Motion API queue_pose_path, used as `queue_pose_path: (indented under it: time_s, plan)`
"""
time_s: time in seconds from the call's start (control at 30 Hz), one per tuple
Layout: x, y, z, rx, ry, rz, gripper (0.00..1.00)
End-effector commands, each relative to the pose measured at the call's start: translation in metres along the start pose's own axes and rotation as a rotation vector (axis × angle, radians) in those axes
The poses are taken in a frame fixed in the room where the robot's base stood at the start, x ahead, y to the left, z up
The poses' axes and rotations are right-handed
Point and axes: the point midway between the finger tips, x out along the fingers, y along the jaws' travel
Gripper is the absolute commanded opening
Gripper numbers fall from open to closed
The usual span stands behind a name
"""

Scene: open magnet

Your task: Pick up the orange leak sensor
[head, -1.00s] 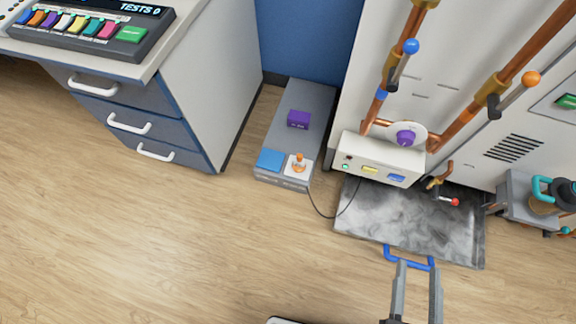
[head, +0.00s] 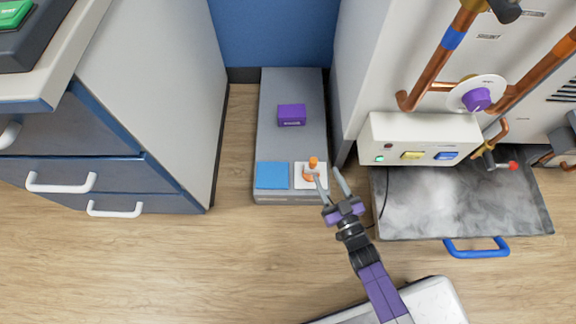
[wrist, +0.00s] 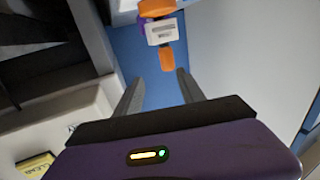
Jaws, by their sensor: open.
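The orange leak sensor (head: 312,168) stands on a white square pad (head: 304,183) at the front right of a low grey platform. In the wrist view the sensor (wrist: 166,58) shows as orange parts with a white labelled band, above and beyond the gap between my fingers. My gripper (head: 328,174) is open and empty. In the head view its left finger overlaps the sensor's lower part and its right finger is to the right of it. Both fingers also show in the wrist view (wrist: 158,88), apart. I cannot tell whether a finger touches the sensor.
A blue pad (head: 272,175) lies left of the white pad, and a purple box (head: 291,115) sits farther back on the grey platform (head: 285,90). A white control box (head: 424,131) and a metal tray (head: 470,205) are to the right. Drawers (head: 110,185) stand at left.

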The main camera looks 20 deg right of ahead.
Motion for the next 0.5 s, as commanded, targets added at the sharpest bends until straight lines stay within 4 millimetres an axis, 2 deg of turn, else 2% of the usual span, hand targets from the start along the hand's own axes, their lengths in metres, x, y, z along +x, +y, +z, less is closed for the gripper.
queue_pose_path:
  time_s: [0.07,0.1,0.5]
  plan:
    - [-0.011,-0.005,0.01,0.015,-0.01,-0.015,0.46]
    - [-0.01,-0.007,0.007,0.02,0.004,-0.021,0.46]
    - [0.023,-0.008,0.006,0.031,0.017,-0.023,0.46]
